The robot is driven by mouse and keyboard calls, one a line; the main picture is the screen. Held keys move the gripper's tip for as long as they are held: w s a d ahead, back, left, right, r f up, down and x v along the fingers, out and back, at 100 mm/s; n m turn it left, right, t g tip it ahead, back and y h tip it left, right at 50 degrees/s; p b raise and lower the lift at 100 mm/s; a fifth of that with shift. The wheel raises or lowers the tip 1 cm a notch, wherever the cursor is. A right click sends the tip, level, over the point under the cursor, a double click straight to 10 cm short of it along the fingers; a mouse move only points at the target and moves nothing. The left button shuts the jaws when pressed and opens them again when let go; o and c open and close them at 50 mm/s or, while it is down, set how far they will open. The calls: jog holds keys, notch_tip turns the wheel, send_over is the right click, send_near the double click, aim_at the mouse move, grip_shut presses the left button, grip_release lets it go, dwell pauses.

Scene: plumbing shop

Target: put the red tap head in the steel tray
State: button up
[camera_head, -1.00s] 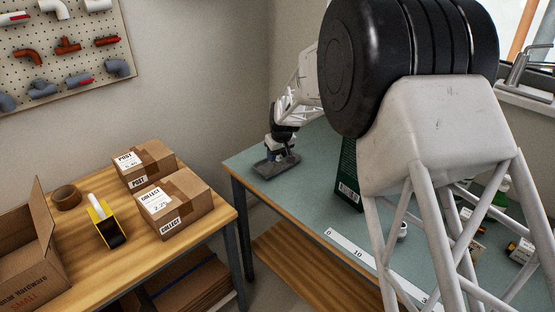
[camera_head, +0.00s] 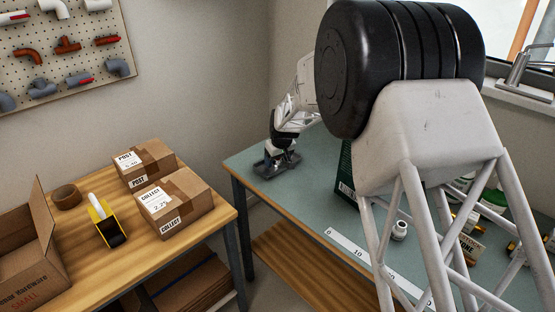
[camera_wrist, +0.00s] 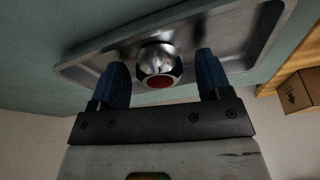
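The steel tray (camera_wrist: 240,60) spans the upper part of the wrist view, a shallow grey metal tray with a raised rim. In the head view the tray (camera_head: 262,171) is at the far left end of the green bench. A shiny chrome tap head with a red disc (camera_wrist: 158,64) shows against the tray floor, between my fingers. My gripper (camera_wrist: 161,66) is open, with a blue finger on each side of the tap head and a visible gap at both sides. In the head view my gripper (camera_head: 279,160) is low at the tray and hides part of it; the tap head cannot be made out there.
A dark green box (camera_head: 346,172) stands on the bench right of the tray. A white ruler strip (camera_head: 350,245) lies along the front edge, with a small white pot (camera_head: 399,230) behind it. Cardboard boxes (camera_head: 175,205) sit on the separate wooden table at left.

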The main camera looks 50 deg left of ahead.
jog(key=shift+r, duration=0.1)
jog(key=v, duration=1.2)
dwell(0.9)
